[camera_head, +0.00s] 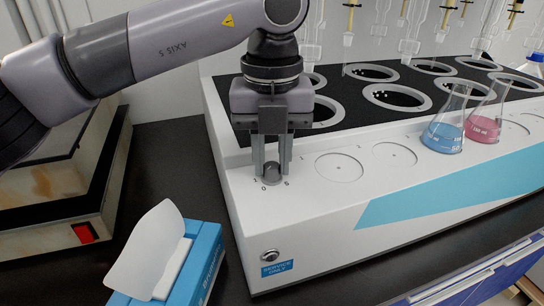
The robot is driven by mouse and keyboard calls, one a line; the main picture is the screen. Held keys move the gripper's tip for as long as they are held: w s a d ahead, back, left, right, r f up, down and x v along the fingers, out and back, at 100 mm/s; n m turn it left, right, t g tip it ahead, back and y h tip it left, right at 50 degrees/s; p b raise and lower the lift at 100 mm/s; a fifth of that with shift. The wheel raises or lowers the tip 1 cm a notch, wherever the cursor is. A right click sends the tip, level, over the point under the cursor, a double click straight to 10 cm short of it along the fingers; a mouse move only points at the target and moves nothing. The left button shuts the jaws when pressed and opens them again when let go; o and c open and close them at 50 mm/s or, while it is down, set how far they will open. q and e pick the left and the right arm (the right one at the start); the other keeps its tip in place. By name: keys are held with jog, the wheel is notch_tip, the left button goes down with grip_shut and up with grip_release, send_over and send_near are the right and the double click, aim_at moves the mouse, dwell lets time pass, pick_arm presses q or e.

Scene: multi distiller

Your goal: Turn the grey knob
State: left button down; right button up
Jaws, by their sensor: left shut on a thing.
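The grey knob (271,174) stands on the white front ledge of the distiller (310,210), near its left corner, with small printed marks around its front. My left gripper (272,168) points straight down over it, and its two fingers are shut on the knob, one on each side. The upper part of the knob is partly hidden between the fingers. My right gripper is not in view.
A blue flask (446,130) and a pink flask (485,126) stand on the ledge to the right. Glassware hangs over the black top with its round openings. A blue tissue box (205,262) sits at the lower left, and a device with a red switch (84,233) stands at the left.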

aim_at(272, 165)
pick_arm(q)
jog(key=shift+r+n, duration=0.1)
jog(key=shift+n, duration=0.3)
jog(key=c, duration=0.9)
grip_release()
jog(key=shift+c, duration=0.2)
notch_tip(272, 165, up, 7)
jog(key=shift+r+p, duration=0.1)
jog(key=shift+p, duration=0.2)
